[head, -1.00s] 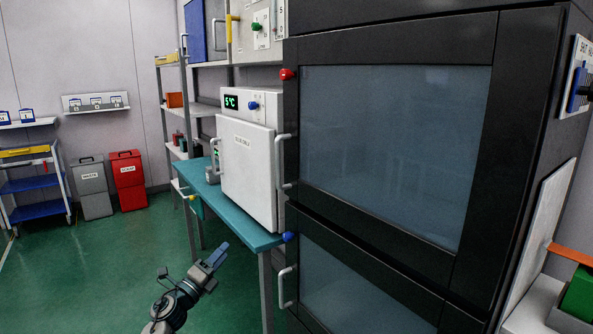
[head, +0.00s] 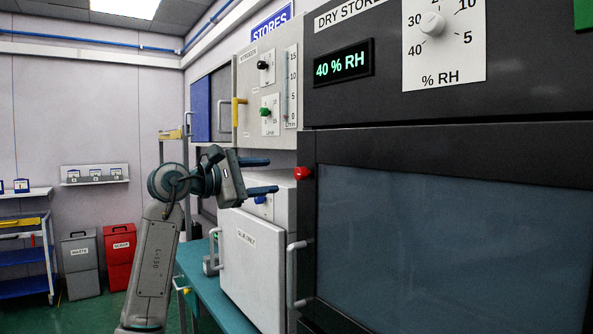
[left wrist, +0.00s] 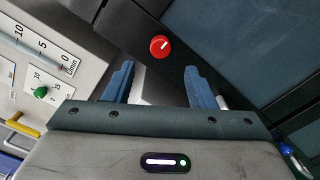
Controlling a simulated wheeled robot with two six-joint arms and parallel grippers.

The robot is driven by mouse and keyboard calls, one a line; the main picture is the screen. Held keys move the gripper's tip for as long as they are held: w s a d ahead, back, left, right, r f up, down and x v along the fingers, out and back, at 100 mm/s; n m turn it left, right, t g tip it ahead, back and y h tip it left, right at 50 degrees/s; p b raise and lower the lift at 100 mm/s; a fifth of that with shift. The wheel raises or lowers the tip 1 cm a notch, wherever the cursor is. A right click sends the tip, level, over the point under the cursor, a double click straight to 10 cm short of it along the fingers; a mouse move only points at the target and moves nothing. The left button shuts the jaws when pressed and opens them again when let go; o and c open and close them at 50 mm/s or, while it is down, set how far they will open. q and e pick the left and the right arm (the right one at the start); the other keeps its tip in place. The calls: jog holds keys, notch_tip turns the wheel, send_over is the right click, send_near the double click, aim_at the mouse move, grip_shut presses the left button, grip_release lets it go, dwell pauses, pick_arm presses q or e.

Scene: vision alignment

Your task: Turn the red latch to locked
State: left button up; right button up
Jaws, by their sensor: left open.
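The red latch (head: 301,173) is a small round knob on the left edge of the dark dry store cabinet's frame, at the upper left of its glass door. In the left wrist view the red latch (left wrist: 160,46) shows a pale line across its face, pointing to the upper right. My left gripper (head: 266,174) is open and empty, left of the latch and apart from it. In the left wrist view its two blue fingers (left wrist: 160,80) stand apart, with the latch ahead between and beyond their tips. My right gripper is not in view.
The dark dry store cabinet (head: 400,145) fills the right, with a door handle (head: 296,275) below the latch. A white oven-like box (head: 252,262) stands on a teal bench (head: 210,298). A nitrogen panel (head: 262,75) with a yellow handle is behind the gripper.

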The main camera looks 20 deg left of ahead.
aim_at(297, 174)
pick_arm(q)
jog(key=p+x, duration=0.3)
jog(key=x, duration=0.4)
jog(key=shift+w+d, duration=0.15)
jog(key=shift+w, duration=0.2)
jog(key=shift+w+d, duration=0.3)
jog(key=shift+f, duration=0.1)
jog(key=c, duration=1)
